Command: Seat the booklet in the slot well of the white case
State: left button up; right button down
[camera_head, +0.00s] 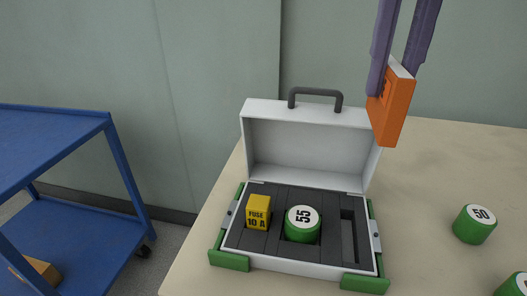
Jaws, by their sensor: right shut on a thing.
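The white case (308,111) stands open on the table with its lid up at the back. Its dark insert has a narrow slot well (348,236) at the right, which looks empty. A yellow fuse block (259,212) sits in the left part of the insert, and a green cylinder marked 55 (302,223) sits in the middle. My right gripper (394,75) is shut on the orange booklet (393,110). It holds the booklet tilted, above the table and in front of the lid's right edge in the picture. My left gripper is not in view.
A green cylinder marked 50 (474,224) stands on the table (421,201) to the right of the case. Another green cylinder (513,286) is cut off at the lower right corner. A blue cart (60,140) stands at the left, with an orange-brown thing (38,270) on its lower shelf.

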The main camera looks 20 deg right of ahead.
jog(key=shift+s+d+f+b, duration=0.1)
jog(key=shift+f+b, duration=1.45)
jog(key=shift+f, duration=8.1)
jog(key=shift+f, duration=0.1)
jog(key=c, duration=0.8)
grip_release()
